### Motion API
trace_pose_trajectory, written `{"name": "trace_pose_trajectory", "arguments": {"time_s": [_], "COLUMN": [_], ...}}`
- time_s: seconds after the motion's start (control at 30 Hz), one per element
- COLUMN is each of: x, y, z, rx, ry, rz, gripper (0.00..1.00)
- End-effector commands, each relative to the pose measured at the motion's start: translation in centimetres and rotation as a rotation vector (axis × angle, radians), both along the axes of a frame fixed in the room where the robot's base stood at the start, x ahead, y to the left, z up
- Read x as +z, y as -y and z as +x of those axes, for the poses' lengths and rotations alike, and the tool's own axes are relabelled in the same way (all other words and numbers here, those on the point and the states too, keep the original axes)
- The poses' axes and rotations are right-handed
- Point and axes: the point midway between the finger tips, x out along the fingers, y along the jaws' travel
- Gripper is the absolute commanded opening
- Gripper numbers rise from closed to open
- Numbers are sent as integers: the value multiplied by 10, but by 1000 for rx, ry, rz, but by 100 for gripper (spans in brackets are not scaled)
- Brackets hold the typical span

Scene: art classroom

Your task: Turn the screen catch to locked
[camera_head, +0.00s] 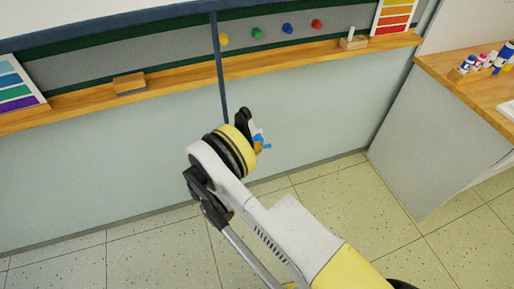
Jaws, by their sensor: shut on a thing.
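My gripper (256,132) is at the light panel wall, just right of the lower end of a dark blue vertical post (218,70). Only part of it shows past my yellow and black wrist. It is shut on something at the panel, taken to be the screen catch. The catch itself is hidden behind the gripper and wrist, so I cannot tell its angle or whether it is at locked. Small blue and orange parts show at the gripper's end; I cannot tell what they belong to.
A wooden ledge (180,83) runs along the wall above, with an eraser-like block (130,84) and a small holder (354,41). Coloured magnets (288,29) sit on the board. A counter (450,66) with paint bottles (482,62) stands at right. The tiled floor (150,250) is clear.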

Motion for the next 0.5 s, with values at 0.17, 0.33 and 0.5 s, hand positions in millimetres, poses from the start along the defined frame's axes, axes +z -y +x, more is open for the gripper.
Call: {"name": "trace_pose_trajectory", "arguments": {"time_s": [0.17,0.33,0.5], "x": [3,2,1], "y": [-1,-1,-5], "z": [2,1,-2], "rx": [4,2,4], "ry": [3,2,1], "rz": [-4,-2,-1], "gripper": [36,36,36]}}
